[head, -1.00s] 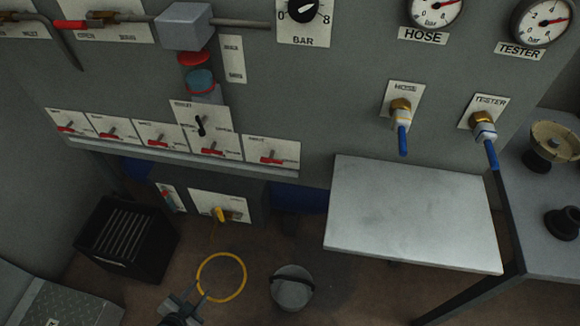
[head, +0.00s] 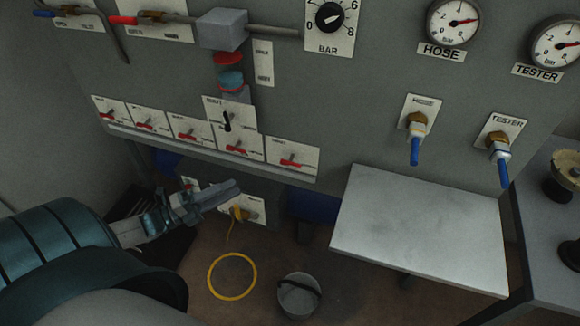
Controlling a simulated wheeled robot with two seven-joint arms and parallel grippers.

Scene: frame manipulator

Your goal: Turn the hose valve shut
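The hose valve (head: 416,128) sits on the grey panel under a small HOSE label. It has a brass body, a pale collar and a blue handle (head: 415,151) that points straight down. My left gripper (head: 232,189) is at the lower left, in front of the lower panel, well left of and below the valve. Its two fingers point right and overlap from this angle, so I cannot tell how far apart they are. I see nothing between them. My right gripper is not in view.
A similar TESTER valve (head: 499,149) is to the right. The HOSE gauge (head: 453,21) is above. A metal shelf (head: 418,232) juts out below the valves. A yellow ring (head: 232,277) and a bucket (head: 299,295) are on the floor.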

